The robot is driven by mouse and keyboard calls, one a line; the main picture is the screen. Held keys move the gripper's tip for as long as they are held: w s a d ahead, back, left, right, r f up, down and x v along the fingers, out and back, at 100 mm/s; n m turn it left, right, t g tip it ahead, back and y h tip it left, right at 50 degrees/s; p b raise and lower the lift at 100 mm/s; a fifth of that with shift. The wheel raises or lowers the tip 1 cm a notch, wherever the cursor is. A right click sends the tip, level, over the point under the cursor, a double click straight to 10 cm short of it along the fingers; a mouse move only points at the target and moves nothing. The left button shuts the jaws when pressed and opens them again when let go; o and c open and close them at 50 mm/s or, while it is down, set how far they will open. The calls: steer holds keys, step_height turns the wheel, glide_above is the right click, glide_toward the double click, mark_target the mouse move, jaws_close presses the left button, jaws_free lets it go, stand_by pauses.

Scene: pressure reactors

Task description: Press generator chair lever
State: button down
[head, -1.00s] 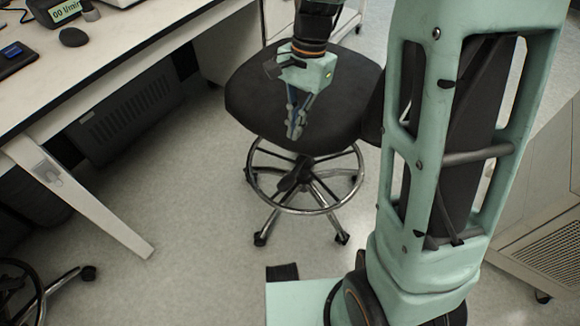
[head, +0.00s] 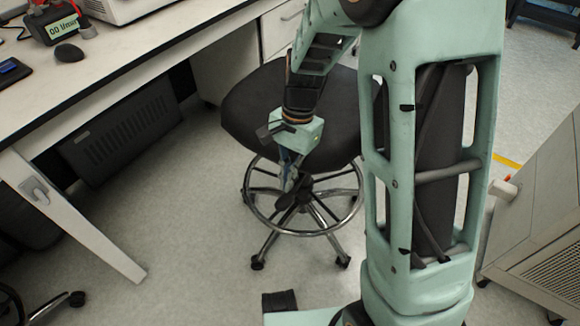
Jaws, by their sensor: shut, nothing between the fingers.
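The chair (head: 250,103) is a black-seated lab stool with a chrome foot ring and a wheeled star base, in the middle of the head view. Its lever cannot be made out; my arm and gripper cover part of the seat's front edge and underside. My gripper (head: 288,188) points down in front of the seat's front edge. Its fingers are shut and empty, and their tips appear over the foot ring and base hub. Whether they touch the chair cannot be told.
A white bench (head: 150,48) with a meter (head: 55,25) and a mouse (head: 69,52) runs along the left. A grey cabinet (head: 540,225) stands at the right. Another wheeled base (head: 45,300) shows at bottom left.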

mark_target(286, 199)
steer(key=shift+s+a+f+b, duration=0.1)
steer(key=shift+s+f+b, duration=0.1)
steer(key=shift+f, duration=0.55)
steer(key=shift+s+a+f+b, duration=0.1)
steer(key=shift+f+b, duration=0.1)
steer(key=shift+f, duration=0.55)
steer(key=shift+s+a+f+t+h, duration=0.1)
steer(key=shift+f+t+h, duration=0.2)
steer(key=shift+f, duration=0.45)
steer(key=shift+s+f+t+h, duration=0.1)
steer(key=shift+f+t+h, duration=0.2)
steer(key=shift+f, duration=0.4)
steer(key=shift+f+t+h+b, duration=0.3)
steer(key=shift+f+t, duration=0.2)
steer(key=shift+f, duration=0.3)
step_height(286, 199, up, 14)
steer(key=p, duration=0.7)
steer(key=shift+r, duration=0.15)
steer(key=shift+w, duration=0.1)
